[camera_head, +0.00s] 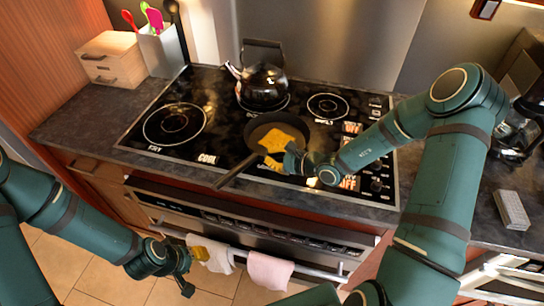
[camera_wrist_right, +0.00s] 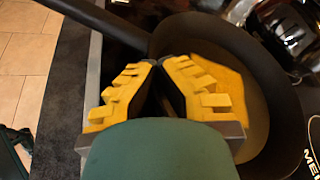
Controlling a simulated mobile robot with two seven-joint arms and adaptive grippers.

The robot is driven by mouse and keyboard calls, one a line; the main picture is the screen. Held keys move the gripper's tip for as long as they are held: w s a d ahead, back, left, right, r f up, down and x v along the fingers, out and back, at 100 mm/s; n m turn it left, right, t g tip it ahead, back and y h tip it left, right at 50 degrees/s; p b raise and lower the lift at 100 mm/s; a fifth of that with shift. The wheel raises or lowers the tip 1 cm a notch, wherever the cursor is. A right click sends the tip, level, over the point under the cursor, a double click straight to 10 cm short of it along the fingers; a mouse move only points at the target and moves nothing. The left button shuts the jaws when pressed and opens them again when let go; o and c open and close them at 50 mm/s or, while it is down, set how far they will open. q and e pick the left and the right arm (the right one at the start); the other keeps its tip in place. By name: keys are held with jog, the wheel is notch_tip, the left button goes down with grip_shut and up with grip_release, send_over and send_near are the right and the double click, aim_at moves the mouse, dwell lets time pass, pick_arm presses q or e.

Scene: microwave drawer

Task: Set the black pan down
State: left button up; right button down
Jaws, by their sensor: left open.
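The black pan (camera_head: 294,127) is over the front middle of the stovetop, its handle (camera_head: 238,171) pointing to the lower left. A yellow-orange flat piece (camera_head: 283,138) lies in it. I cannot tell whether its base touches the stove. In the right wrist view the pan (camera_wrist_right: 262,60) fills the right side. My right gripper (camera_head: 279,163) is at the pan's near rim beside the handle base; its yellow-padded fingers (camera_wrist_right: 160,63) come together there, shut on the pan's edge. My left gripper (camera_head: 184,274) is open and empty, low in front of the oven.
A black kettle (camera_head: 262,84) stands on the burner behind the pan. The left burner (camera_head: 174,124) and the back right burner (camera_head: 328,106) are bare. A utensil holder (camera_head: 161,52) and a wooden box (camera_head: 112,58) stand at the back left. Towels (camera_head: 270,270) hang on the oven rail.

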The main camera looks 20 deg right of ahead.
jog(key=c, duration=1.1)
grip_release()
jog(key=shift+c, duration=0.2)
jog(key=shift+r, duration=0.1)
jog(key=v, duration=1.2)
jog(key=shift+p, duration=0.3)
